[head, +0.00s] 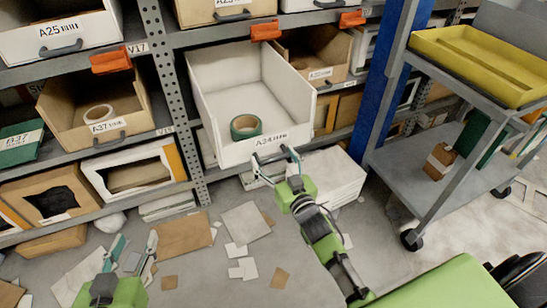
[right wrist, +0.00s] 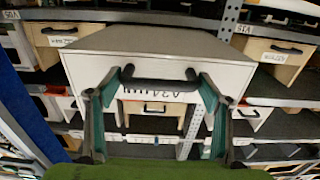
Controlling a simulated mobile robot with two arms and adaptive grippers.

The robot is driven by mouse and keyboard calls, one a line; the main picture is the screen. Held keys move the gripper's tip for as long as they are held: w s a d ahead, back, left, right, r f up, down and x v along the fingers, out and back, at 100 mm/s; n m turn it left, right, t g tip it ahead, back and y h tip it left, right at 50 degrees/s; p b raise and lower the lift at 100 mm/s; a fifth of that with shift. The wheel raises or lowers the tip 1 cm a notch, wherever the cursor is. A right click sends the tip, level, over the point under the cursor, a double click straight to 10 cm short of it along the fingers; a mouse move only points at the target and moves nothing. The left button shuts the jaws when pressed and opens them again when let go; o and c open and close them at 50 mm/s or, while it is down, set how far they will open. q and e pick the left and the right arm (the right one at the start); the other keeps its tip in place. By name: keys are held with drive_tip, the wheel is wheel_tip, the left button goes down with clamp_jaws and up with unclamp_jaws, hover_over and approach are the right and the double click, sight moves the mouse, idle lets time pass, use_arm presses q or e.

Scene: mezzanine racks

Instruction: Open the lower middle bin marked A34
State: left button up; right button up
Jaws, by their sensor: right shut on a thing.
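The white bin marked A34 (head: 242,92) juts far out of the rack over the floor in the head view, its open top showing. A green tape roll (head: 246,127) lies inside near its front wall. My right gripper (head: 272,157) is at the bin's front, shut on its dark handle (right wrist: 160,78). In the right wrist view the bin's white front (right wrist: 225,75) fills the middle, its label partly hidden behind the handle. My left gripper (head: 132,254) is low at the left, open and empty, away from the rack.
Bin A37 (head: 75,130) with a tape roll stands left of the rack post (head: 172,90). Bin A25 (head: 60,38) is above it. A grey cart (head: 425,160) with a yellow tray (head: 485,62) stands at the right. Cards and papers (head: 245,222) litter the floor.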

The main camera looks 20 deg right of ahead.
drive_tip(key=o, duration=1.3)
drive_tip(key=shift+d, duration=0.15)
drive_tip(key=shift+s, duration=0.15)
drive_tip(key=s, duration=1.1)
drive_tip(key=shift+s+d, duration=0.2)
drive_tip(key=shift+s, duration=0.2)
